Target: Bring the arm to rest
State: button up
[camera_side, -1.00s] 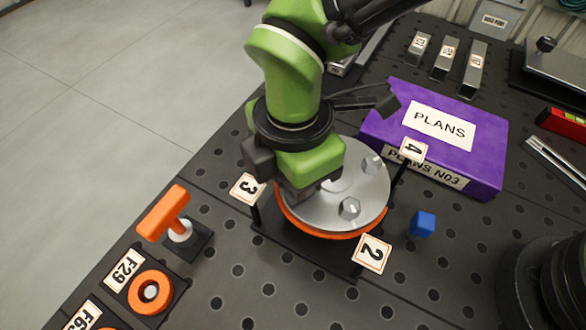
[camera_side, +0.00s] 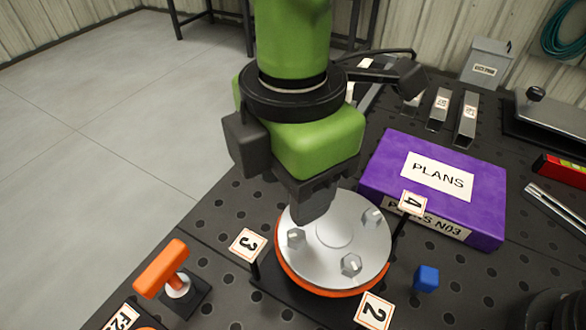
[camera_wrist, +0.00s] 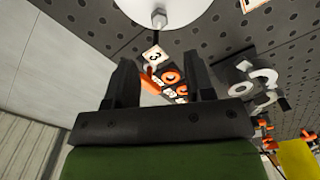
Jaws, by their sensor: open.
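My gripper (camera_side: 312,200) hangs above the left part of a round silver plate with an orange rim (camera_side: 335,236). In the wrist view my gripper (camera_wrist: 161,75) shows two dark fingers spread apart with nothing between them. The plate carries hex bolts, one near the tag 3 (camera_side: 296,238), one at the front (camera_side: 350,264) and one at the right (camera_side: 372,216). The plate sits on a dark base with number tags 3 (camera_side: 247,244), 2 (camera_side: 374,311) and 4 (camera_side: 412,203). In the wrist view part of the plate (camera_wrist: 165,10) and one bolt show at the top.
A purple PLANS box (camera_side: 440,185) stands right of the plate, close to tag 4. A small blue cube (camera_side: 426,278) lies in front of it. An orange T-handle (camera_side: 162,268) stands at the left. Metal bars (camera_side: 467,120) lie at the back. Open floor (camera_side: 120,120) is at left.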

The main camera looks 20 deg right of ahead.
jog(key=shift+r, duration=0.4)
